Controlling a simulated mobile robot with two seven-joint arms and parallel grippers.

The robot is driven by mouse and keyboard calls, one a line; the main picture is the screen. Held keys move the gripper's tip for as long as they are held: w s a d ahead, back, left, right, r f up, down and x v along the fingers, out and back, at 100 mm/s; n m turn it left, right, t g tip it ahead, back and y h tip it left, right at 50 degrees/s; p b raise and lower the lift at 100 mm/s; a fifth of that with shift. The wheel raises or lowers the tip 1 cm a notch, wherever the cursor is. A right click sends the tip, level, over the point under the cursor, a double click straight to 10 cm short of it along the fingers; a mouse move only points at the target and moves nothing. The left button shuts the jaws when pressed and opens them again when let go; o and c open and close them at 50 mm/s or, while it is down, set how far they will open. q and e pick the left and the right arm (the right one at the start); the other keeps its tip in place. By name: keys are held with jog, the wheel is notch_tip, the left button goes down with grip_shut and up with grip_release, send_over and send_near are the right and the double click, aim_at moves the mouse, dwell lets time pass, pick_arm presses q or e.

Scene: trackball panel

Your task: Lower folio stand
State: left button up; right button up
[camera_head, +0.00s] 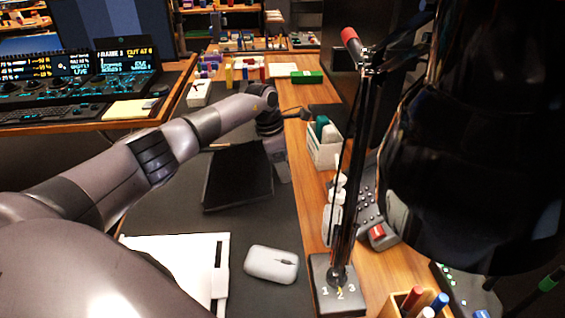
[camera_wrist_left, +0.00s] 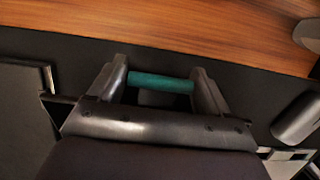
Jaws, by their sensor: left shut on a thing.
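The folio stand appears to be the dark flat panel (camera_head: 238,175) lying low on the black desk mat; whether it is slightly tilted is hard to tell. My left arm reaches over from the left, and its gripper (camera_head: 280,172) points down at the panel's right edge. In the left wrist view, my left gripper (camera_wrist_left: 160,88) is shut on a teal bar (camera_wrist_left: 160,82), with a finger at each end. The dark panel also shows at the left of that view (camera_wrist_left: 24,110). How the bar joins the panel is hidden. My right gripper is not in view.
A white mouse (camera_head: 271,264) and a white pad (camera_head: 190,258) lie nearer on the mat. A lamp base (camera_head: 322,290) with an upright arm, a white holder (camera_head: 322,152) and a phone (camera_head: 370,205) stand to the right. A large glossy dark shape (camera_head: 480,150) fills the right side.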

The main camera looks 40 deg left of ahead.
pick_arm(q)
jog(key=shift+s+a+f, duration=0.25)
jog(key=shift+f, duration=0.05)
jog(key=o, duration=1.4)
jog(key=shift+r, duration=0.1)
jog(key=shift+w+r, duration=0.1)
jog(key=shift+r, duration=0.15)
jog(key=shift+v, duration=3.35)
